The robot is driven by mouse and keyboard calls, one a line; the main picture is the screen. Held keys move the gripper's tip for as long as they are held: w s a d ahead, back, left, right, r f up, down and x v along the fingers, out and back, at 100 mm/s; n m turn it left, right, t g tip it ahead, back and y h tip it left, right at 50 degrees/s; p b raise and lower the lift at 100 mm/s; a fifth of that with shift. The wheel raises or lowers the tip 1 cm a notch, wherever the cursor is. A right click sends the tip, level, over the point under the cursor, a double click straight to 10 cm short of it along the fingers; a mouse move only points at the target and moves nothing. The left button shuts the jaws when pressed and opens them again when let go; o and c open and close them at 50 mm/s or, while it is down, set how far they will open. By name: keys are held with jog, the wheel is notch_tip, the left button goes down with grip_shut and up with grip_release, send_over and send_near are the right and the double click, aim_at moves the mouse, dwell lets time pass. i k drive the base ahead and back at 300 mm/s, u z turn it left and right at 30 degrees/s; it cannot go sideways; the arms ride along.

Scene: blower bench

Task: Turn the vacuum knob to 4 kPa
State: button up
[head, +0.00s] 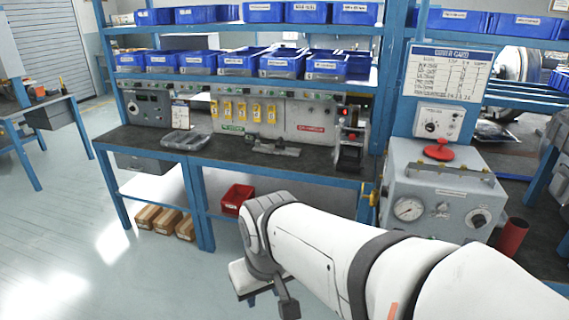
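A grey box with a pressure gauge (409,209) and a black knob (479,218) on its front stands at the right of the bench. The knob has a pale scale plate around it. Above it, a white control box (440,122) carries a smaller black dial (431,127). The labels and scales are too small to read, so I cannot tell which is the vacuum knob or its setting. My arm reaches in from the lower right and bends down left of the grey box.
A red mushroom-shaped handle (438,150) tops the grey box. A blue bench post (367,200) stands at its left and a red cylinder (511,237) at its right. The bench (225,152) holds a grey tray (186,140). A red bin (237,199) sits below.

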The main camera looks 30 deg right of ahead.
aim_at(385, 190)
jog(key=z, duration=0.3)
jog(key=i, duration=1.05)
jog(key=z, duration=0.7)
